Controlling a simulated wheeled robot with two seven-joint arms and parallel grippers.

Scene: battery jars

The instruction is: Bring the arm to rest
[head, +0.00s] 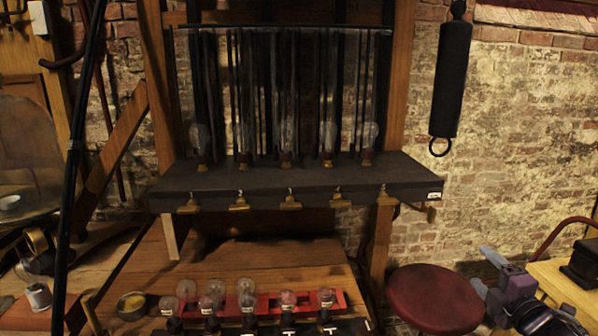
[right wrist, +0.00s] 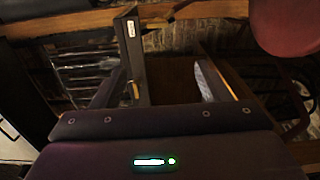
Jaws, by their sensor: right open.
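My right gripper (head: 482,270) is at the lower right of the head view, beside the red round stool seat (head: 436,298) and left of a wooden table. Its two fingers are spread and nothing shows between them. In the right wrist view the open gripper (right wrist: 158,84) also has a gap between its fingers, with dark and wooden surfaces beyond. My left gripper is not in the head view.
A dark shelf (head: 290,183) with numbered brass clips holds several glass bulbs. Below, more bulbs stand by a red rack (head: 350,297) on the wooden bench (head: 250,262). A wooden table (head: 572,291) with a dark box (head: 582,262) stands at right.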

